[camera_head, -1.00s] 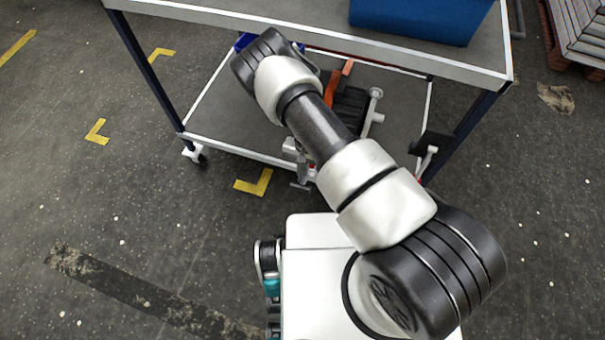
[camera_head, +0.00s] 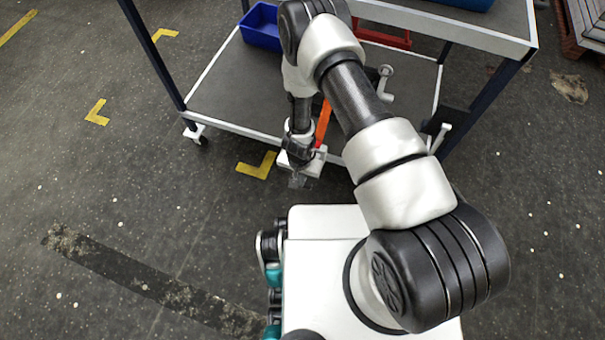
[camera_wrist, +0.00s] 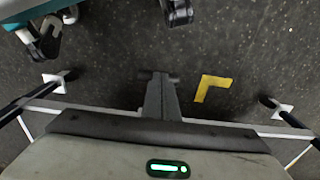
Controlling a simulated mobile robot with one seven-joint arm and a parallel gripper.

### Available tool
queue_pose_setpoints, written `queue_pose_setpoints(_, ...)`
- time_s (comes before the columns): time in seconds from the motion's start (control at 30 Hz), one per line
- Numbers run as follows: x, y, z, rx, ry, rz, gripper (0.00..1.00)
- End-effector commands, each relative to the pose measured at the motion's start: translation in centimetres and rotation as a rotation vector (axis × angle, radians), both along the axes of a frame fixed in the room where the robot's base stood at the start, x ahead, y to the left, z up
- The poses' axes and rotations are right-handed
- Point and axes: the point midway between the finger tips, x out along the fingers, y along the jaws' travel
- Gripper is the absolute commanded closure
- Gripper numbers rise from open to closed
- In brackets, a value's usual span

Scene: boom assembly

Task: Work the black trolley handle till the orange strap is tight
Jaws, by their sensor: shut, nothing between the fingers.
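The orange strap (camera_head: 322,122) shows in the head view as a short strip at the front of the trolley's lower shelf, partly behind my arm. I cannot tell from this whether it is tight or slack. A black block with a pale lever (camera_head: 440,126) sits by the trolley's right front leg; I cannot tell if it is the black handle. My gripper (camera_head: 298,181) hangs just in front of the lower shelf's front edge, pointing down. It is shut and holds nothing. In the wrist view my gripper (camera_wrist: 158,76) is over bare floor.
The trolley's lower shelf (camera_head: 225,85) holds a blue bin (camera_head: 262,27) at back left. A pale crank-like part (camera_head: 385,82) stands behind my arm. A trolley caster (camera_head: 196,134) is at the left front.

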Motion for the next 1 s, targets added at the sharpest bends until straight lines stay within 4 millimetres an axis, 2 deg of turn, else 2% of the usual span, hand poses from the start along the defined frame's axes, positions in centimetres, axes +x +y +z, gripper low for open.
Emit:
queue_pose_setpoints(0.03,-0.4,0.0,-0.9,-0.008,-0.024,-0.003,1.00)
queue_pose_setpoints(0.4,-0.9,0.3,-3.5,-0.009,-0.020,0.001,1.00)
queue_pose_setpoints(1.0,-1.2,0.2,-4.4,-0.010,-0.016,0.000,1.00)
